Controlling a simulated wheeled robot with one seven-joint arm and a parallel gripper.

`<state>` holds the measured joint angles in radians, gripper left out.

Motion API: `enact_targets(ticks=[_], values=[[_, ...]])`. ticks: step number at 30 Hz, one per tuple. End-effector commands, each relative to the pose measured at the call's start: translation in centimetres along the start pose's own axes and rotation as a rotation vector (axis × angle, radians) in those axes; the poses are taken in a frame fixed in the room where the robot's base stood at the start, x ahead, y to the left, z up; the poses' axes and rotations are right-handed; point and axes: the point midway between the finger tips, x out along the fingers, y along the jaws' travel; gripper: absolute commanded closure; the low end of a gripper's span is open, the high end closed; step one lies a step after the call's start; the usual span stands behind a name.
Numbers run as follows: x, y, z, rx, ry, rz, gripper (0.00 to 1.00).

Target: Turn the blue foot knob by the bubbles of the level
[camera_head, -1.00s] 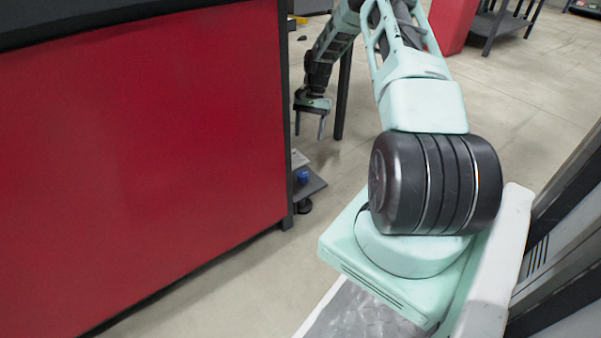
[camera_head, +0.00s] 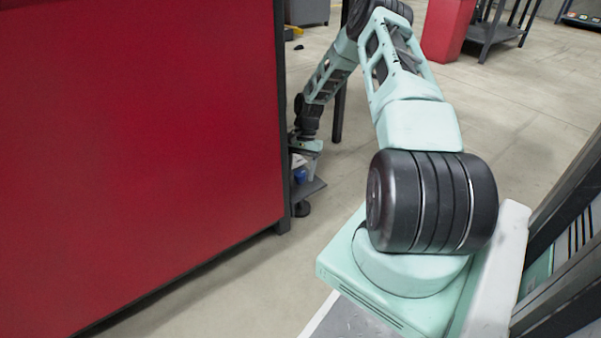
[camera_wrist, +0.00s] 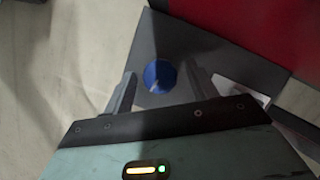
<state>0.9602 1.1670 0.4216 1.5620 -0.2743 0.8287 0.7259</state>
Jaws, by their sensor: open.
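The blue foot knob (camera_wrist: 160,76) is round with a pale mark on it and sits on a dark grey plate (camera_wrist: 178,38). In the wrist view it lies between and just beyond the two open fingers of my gripper (camera_wrist: 160,90), and I see no contact. In the head view the knob (camera_head: 300,175) shows small beside the red cabinet, on the plate (camera_head: 312,187), with my gripper (camera_head: 306,158) right above it. A pale part lies beside the knob, partly hidden by my gripper. The level's bubbles cannot be made out.
A large red cabinet (camera_head: 140,130) with a dark frame fills the left and hides what lies behind it. Its dark corner post (camera_head: 281,120) stands close to my gripper. The concrete floor (camera_head: 400,95) to the right is mostly free.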

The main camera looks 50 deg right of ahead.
Motion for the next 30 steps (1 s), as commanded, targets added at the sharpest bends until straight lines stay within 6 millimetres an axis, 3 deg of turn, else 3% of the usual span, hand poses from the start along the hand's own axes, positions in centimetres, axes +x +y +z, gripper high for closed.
enact_targets(ticks=[5, 9, 10, 30], values=[[-0.04, 0.00, 0.01, 0.000, 0.000, 0.000, 0.45], [-0.05, 0.00, 0.00, 0.000, 0.000, 0.000, 0.84], [-0.05, 0.00, 0.00, 0.000, 0.000, 0.000, 0.87], [-0.18, -0.12, 0.01, -0.182, 0.002, 0.075, 0.87]])
